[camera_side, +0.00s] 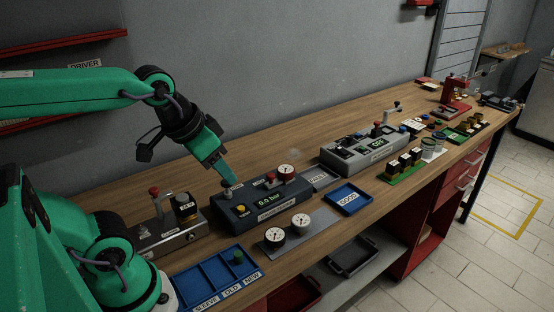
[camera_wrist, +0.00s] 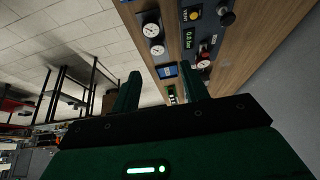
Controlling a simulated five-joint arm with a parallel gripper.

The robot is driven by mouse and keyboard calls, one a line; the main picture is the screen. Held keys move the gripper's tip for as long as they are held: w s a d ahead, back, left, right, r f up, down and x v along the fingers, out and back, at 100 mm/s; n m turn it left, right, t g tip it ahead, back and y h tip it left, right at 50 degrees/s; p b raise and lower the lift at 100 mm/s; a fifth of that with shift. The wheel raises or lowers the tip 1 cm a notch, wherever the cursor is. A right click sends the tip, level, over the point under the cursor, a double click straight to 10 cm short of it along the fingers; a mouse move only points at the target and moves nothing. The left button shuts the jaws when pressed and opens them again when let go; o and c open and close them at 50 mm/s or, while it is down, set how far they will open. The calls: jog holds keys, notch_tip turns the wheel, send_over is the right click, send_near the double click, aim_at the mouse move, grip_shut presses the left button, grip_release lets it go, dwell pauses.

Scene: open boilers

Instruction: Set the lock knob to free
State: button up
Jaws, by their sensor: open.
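A dark box (camera_side: 262,208) stands below my gripper in the side view. It carries a lit display reading 0.0 bar (camera_side: 266,197), a yellow button (camera_side: 241,209), a red-topped control (camera_side: 271,178) and a dark round knob (camera_side: 227,187). I cannot read which control is the lock knob or its setting. My gripper (camera_side: 231,181) points down, its tip close to the dark knob; contact is unclear. In the wrist view my gripper (camera_wrist: 161,74) is open with nothing between its fingers. There the box's dark knob (camera_wrist: 227,18) and yellow button (camera_wrist: 195,13) lie beyond the right finger.
Left of the box stands a metal fixture (camera_side: 165,237) with a red-topped lever. In front are two gauges (camera_side: 288,229) on a grey plate and a blue tray (camera_side: 215,277). Right are a blue GOODS tray (camera_side: 349,199) and a grey box (camera_side: 362,151).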

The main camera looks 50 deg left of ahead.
jog(key=w+a+g, duration=0.2)
jog(key=w, duration=0.4)
jog(key=g, duration=0.3)
send_over(271, 174)
notch_tip(271, 174, down, 9)
jog(key=shift+f, duration=0.1)
jog(key=shift+f, duration=0.1)
jog(key=shift+f, duration=3.75)
grip_shut()
